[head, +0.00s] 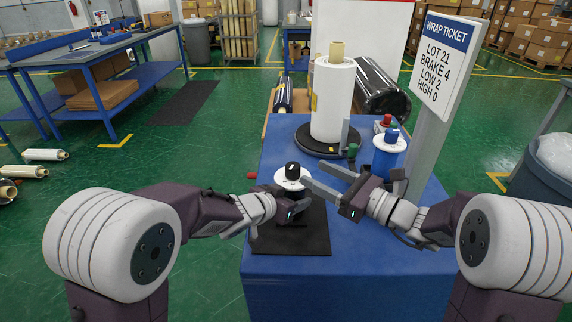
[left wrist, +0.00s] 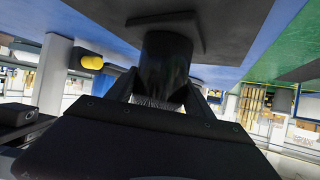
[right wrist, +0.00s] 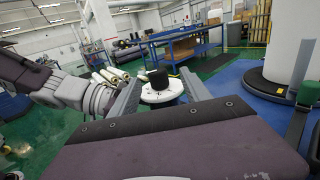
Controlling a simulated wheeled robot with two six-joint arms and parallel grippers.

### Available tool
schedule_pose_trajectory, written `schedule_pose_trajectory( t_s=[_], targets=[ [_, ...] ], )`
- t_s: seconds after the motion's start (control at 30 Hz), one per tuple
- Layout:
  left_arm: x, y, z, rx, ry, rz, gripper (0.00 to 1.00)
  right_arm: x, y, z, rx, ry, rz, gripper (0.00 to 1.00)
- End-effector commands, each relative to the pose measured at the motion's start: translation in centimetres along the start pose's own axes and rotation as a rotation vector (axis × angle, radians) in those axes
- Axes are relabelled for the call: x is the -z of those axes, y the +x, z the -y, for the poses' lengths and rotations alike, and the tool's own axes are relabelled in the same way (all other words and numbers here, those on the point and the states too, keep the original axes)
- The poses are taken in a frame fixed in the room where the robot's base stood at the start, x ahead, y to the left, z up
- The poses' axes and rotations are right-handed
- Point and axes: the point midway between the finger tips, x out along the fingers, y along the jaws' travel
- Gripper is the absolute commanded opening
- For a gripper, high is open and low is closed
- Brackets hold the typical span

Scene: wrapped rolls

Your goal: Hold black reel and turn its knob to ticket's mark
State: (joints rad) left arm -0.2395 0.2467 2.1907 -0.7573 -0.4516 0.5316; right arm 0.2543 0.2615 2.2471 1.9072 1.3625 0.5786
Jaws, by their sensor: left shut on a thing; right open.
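The black reel (left wrist: 168,62) stands upright on a dark mat (head: 300,240). My left gripper (head: 287,212) is shut on its body; the left wrist view shows a finger on each side. On top is a white dial (head: 283,184) with a black knob (head: 292,170) bearing a pale mark; the scale is too small to read. My right gripper (head: 314,175) is open, just right of the dial. In the right wrist view the knob (right wrist: 159,79) appears between its fingers, apart from both. The wrap ticket (head: 443,65) reads LOT 21, BRAKE 4, LOW 2, HIGH 0.
A blue reel (head: 385,163) with a blue knob stands on the blue table (head: 375,270), right of my right gripper. Behind is a tall white roll (head: 332,95) on a black turntable (head: 310,145). Small green (head: 352,150) and red (head: 384,121) parts stand near. The table's front right is clear.

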Motion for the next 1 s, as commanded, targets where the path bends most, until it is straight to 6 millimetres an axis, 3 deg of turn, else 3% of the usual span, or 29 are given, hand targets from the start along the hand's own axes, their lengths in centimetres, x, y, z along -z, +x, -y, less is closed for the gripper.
schedule_pose_trajectory(
  t_s=[0.13,0.3,0.37,0.7,0.83,1.0],
  targets=[
    [0.1,0.0,0.0,0.000,0.000,-0.002,0.00,0.7,-1.4,0.1,-0.060,0.016,-0.022,0.56],
    [0.1,0.0,0.0,-0.001,0.000,-0.002,0.00,0.7,-1.0,-0.1,-0.072,0.018,-0.024,0.56],
    [0.1,0.0,0.0,-0.001,0.000,-0.002,0.00,0.8,-0.2,-0.2,-0.074,0.018,-0.024,0.56],
    [0.1,0.0,0.0,-0.001,0.000,-0.003,0.00,1.0,7.7,-0.8,-0.074,0.017,-0.024,0.56],
    [0.1,0.0,0.0,-0.001,0.000,-0.003,0.00,1.0,9.6,-0.8,-0.071,0.017,-0.024,0.56],
    [0.1,0.0,0.0,-0.001,0.000,-0.003,0.00,1.0,10.5,-0.9,-0.069,0.017,-0.024,0.56]
  ],
)
